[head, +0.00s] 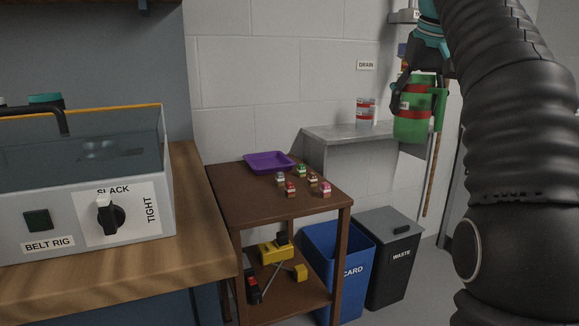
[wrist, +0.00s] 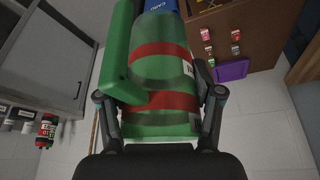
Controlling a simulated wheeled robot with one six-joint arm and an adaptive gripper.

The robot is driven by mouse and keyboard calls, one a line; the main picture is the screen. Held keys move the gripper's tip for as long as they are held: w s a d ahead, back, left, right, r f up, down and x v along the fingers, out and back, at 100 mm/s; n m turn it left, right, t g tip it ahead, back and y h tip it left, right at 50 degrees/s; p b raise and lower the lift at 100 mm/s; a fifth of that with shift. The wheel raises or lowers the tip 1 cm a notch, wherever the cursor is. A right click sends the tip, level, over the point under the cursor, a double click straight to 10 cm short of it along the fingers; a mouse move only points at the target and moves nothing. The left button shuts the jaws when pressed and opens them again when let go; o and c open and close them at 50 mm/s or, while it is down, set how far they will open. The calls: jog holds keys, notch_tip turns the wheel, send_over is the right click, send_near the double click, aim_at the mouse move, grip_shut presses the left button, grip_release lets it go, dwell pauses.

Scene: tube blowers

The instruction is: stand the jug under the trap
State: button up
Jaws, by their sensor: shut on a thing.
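The green jug (head: 412,122) hangs upright in my gripper (head: 407,92), high at the right in the head view, with its handle on the right. In the wrist view the jug (wrist: 160,65) fills the middle, with red bands, and the two fingers of my gripper (wrist: 160,112) press on its sides. My gripper is shut on it. The jug appears in front of the grey counter's right end; I cannot tell the gap. A DRAIN sign (head: 366,65) is on the wall above the counter. I cannot make out a trap.
Red-and-white containers (head: 365,112) stand on the grey counter (head: 335,131). A brown cart (head: 240,202) carries a purple tray (head: 262,157) and several small jars. A blue CARD bin (head: 345,275) and a grey WASTE bin (head: 392,265) stand below. The belt rig (head: 60,205) is on the left bench.

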aim_at(412, 99)
jog(key=shift+w+d+r, duration=0.1)
jog(key=shift+w+d, duration=0.05)
jog(key=shift+w, duration=0.6)
jog(key=shift+w+d, duration=0.15)
jog(key=shift+w, duration=0.6)
jog(key=shift+w+d+f+m, duration=0.5)
jog(key=shift+w+d+f, duration=0.5)
jog(key=shift+w+f, duration=3)
jog(key=s+x, duration=0.1)
jog(key=x, duration=2.2)
jog(key=s+a+f, duration=0.3)
jog(key=s+f, duration=0.1)
jog(key=f, duration=0.8)
jog(key=s+a+f, duration=0.2)
jog(key=s+f, duration=0.2)
jog(key=f, duration=0.8)
jog(key=s+a+f+n, duration=0.1)
jog(key=s+a+f, duration=0.4)
jog(key=s+f, duration=0.7)
jog(key=shift+s+a+f, duration=0.15)
jog(key=shift+s+f, duration=0.25)
jog(key=shift+f, duration=0.3)
